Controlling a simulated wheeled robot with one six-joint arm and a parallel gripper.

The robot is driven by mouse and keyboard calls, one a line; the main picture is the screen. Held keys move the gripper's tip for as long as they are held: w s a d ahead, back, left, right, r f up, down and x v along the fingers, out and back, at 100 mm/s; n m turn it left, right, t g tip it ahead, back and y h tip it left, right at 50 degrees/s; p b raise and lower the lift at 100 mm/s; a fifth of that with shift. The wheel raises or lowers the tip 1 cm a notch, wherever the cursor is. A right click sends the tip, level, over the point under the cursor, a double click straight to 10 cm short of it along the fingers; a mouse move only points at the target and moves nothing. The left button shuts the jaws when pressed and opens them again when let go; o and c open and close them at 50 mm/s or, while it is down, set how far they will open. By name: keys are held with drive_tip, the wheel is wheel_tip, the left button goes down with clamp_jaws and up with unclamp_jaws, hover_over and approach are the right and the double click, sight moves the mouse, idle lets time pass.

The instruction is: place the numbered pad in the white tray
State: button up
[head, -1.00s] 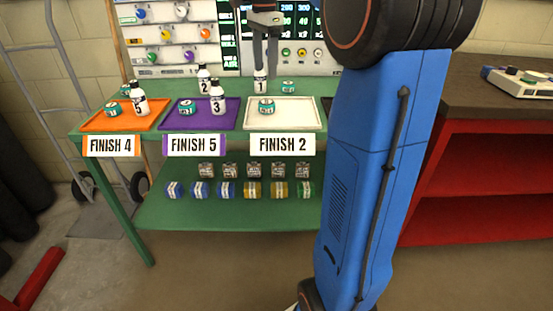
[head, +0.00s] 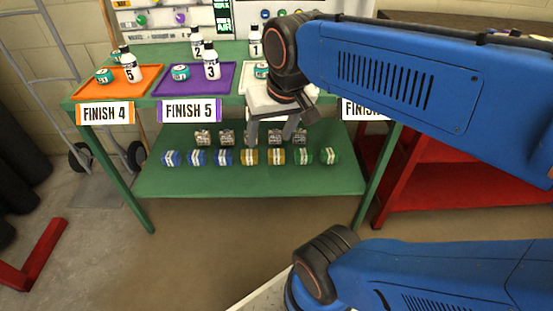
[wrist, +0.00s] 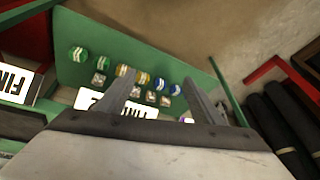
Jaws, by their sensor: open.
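The white tray (head: 253,104) stands on the green bench top, partly hidden behind my arm's wrist; a teal jar (head: 261,71) shows in it. No object is clearly readable as a numbered pad. Small banded blocks in blue (head: 196,158), yellow (head: 249,157) and green (head: 303,156) stand in a row on the lower shelf, their markings too small to read. My gripper (head: 271,138) is open and empty, pointing down in front of the bench edge, above the shelf row. The wrist view shows the spread fingers (wrist: 158,82) with the banded blocks beyond them.
An orange tray (head: 82,85) and a purple tray (head: 166,87) hold numbered bottles and teal jars. Dark-and-silver items (head: 226,138) stand behind the banded blocks. A hand truck (head: 68,110) stands at left, a red bench (head: 440,185) at right. Floor before the bench is clear.

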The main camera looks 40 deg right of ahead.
drive_tip(key=s+a+f+n, duration=0.1)
drive_tip(key=s+f+n, duration=0.1)
drive_tip(key=s+f, duration=0.2)
drive_tip(key=shift+f+n+t, duration=0.4)
drive_tip(key=shift+f, duration=0.05)
